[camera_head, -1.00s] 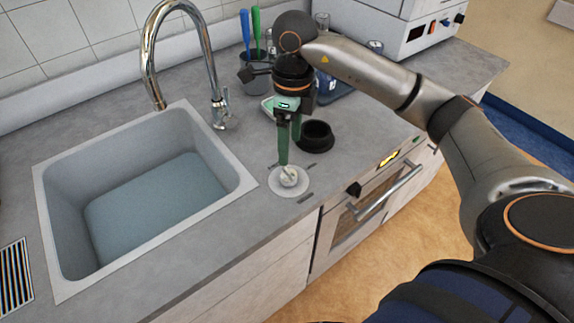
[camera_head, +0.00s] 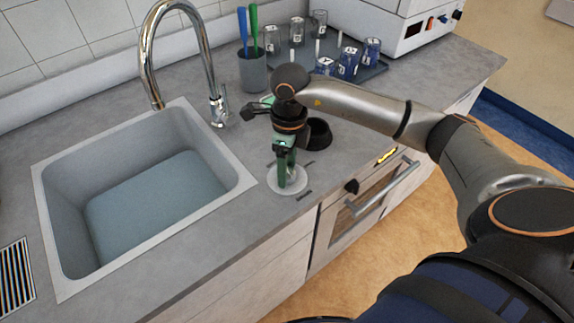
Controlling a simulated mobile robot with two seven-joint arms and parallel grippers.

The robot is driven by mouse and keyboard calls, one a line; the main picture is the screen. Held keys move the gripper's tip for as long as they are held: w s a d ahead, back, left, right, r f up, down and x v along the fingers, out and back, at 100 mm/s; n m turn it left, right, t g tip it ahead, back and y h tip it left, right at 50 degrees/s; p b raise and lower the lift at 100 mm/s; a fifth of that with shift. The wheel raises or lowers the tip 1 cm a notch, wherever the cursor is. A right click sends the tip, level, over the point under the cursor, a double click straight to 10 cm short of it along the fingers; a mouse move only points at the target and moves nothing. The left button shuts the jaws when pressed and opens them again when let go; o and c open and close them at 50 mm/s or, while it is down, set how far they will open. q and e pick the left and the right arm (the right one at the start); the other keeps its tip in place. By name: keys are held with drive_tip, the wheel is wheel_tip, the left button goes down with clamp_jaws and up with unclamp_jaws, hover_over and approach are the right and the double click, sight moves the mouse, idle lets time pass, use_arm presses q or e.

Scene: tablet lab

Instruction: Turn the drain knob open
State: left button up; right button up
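The drain knob (camera_head: 297,185) is a pale round disc set flat in the grey counter, right of the sink (camera_head: 243,184). The small raised grip at its middle is mostly hidden by my fingers. My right gripper (camera_head: 285,182) points down over the middle of the disc, its green fingertips at or very near the knob. I cannot tell whether the fingers touch or are closed on the grip. The sink holds bluish water. My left gripper is not in view.
A black round holder (camera_head: 319,133) stands just behind my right gripper. A grey cup (camera_head: 253,72) with blue and green tools and a tray (camera_head: 372,72) of labelled glasses stand farther back. The chrome faucet (camera_head: 213,75) rises behind the sink.

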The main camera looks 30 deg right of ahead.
clamp_jaws()
idle(0.3)
drive_tip(key=shift+m, duration=0.3)
drive_tip(key=m, duration=0.3)
drive_tip(key=shift+m+b, duration=0.3)
drive_tip(key=shift+b, duration=0.1)
drive_tip(key=m, duration=0.4)
drive_tip(key=shift+m, duration=0.3)
drive_tip(key=m, duration=0.4)
drive_tip(key=shift+t+b, duration=0.3)
drive_tip(key=shift+t, duration=0.1)
drive_tip(key=m, duration=0.5)
drive_tip(key=shift+s, duration=0.1)
drive_tip(key=shift+d, duration=0.1)
